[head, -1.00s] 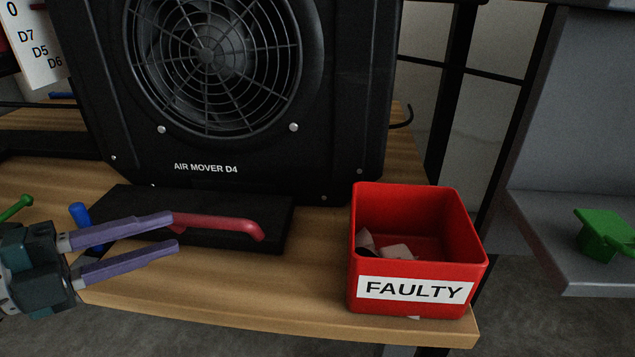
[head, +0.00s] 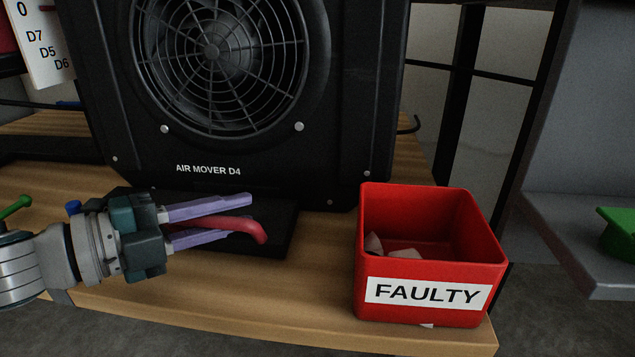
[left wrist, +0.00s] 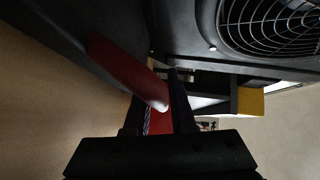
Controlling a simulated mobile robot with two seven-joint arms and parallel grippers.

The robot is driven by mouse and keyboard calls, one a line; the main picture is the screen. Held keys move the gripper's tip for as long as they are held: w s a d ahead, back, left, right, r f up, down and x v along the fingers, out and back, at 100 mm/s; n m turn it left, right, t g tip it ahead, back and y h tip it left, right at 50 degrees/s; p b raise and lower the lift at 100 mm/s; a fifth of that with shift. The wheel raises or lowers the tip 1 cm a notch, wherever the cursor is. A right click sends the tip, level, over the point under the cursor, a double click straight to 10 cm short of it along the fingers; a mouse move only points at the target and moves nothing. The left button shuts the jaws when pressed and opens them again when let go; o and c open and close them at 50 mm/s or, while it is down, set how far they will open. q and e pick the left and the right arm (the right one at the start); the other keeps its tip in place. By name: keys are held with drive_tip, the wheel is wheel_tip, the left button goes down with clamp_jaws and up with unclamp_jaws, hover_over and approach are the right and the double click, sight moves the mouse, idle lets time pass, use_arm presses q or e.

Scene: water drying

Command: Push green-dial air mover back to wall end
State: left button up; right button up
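A black air mover labelled "AIR MOVER D4" (head: 208,169) stands on the wooden bench, its round grille facing me. No green dial shows on it. A dark base plate with a red curved handle (head: 248,229) lies in front of it. My left gripper (head: 232,219) is open, with its purple fingers apart at the red handle. The handle appears to run between or just beside the fingers; contact cannot be told. In the left wrist view the red handle (left wrist: 125,70) lies close to the dark fingers, and the grille (left wrist: 275,25) is at upper right. My right gripper is not in view.
A red "FAULTY" bin (head: 430,255) with pale scraps stands at the bench's front right corner. A green object (head: 617,235) sits on a grey shelf at right. A blue knob (head: 73,207) and green lever (head: 16,206) are at left. Bare bench lies between handle and bin.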

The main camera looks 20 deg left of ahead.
use_arm(q)
clamp_jaws()
idle(1.1)
